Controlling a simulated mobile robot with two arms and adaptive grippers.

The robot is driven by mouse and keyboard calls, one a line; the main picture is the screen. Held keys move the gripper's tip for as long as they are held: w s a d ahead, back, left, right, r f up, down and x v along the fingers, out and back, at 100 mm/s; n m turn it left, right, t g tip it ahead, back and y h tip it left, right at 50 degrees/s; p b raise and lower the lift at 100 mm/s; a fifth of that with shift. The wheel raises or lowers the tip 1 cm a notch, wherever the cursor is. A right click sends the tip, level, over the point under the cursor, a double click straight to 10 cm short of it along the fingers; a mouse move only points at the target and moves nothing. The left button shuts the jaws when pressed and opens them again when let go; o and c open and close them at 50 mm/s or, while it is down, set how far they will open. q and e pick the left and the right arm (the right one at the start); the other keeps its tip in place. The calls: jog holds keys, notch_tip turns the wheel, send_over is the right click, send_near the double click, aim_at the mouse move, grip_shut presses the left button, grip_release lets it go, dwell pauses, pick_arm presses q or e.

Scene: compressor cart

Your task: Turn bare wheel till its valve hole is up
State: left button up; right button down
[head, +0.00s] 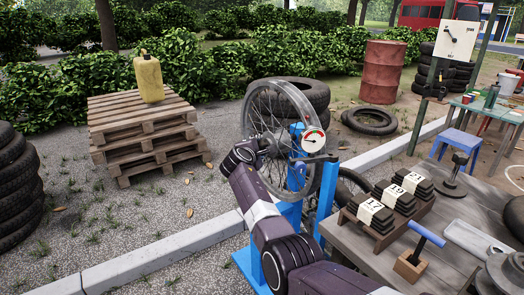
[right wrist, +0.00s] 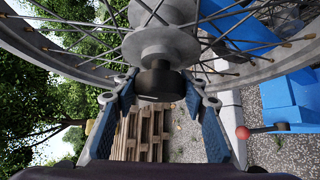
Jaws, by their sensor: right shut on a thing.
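The bare spoked wheel (head: 244,116) stands upright on a blue stand (head: 327,200), with a round dial gauge (head: 313,140) in front of its right side. My right gripper (head: 268,142) is at the wheel's hub. In the right wrist view, the gripper's fingers (right wrist: 160,98) stand either side of the black hub end (right wrist: 160,80) and are shut on it. The grey hub (right wrist: 160,42), spokes and rim (right wrist: 62,60) show beyond. I cannot make out the valve hole in either view. My left gripper is not in view.
A bench (head: 350,240) at right holds numbered dark blocks (head: 397,196) and a blue-handled tool (head: 427,234). Stacked pallets (head: 140,138) with a yellow can (head: 149,78) stand at left. Tyres (head: 300,91) lie behind the wheel.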

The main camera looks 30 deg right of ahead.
jog(key=shift+f, duration=0.1)
dwell(0.3)
jog(key=c, duration=1.2)
grip_release()
jog(key=shift+o, duration=0.2)
jog(key=v, duration=1.2)
jog(key=shift+w, duration=0.1)
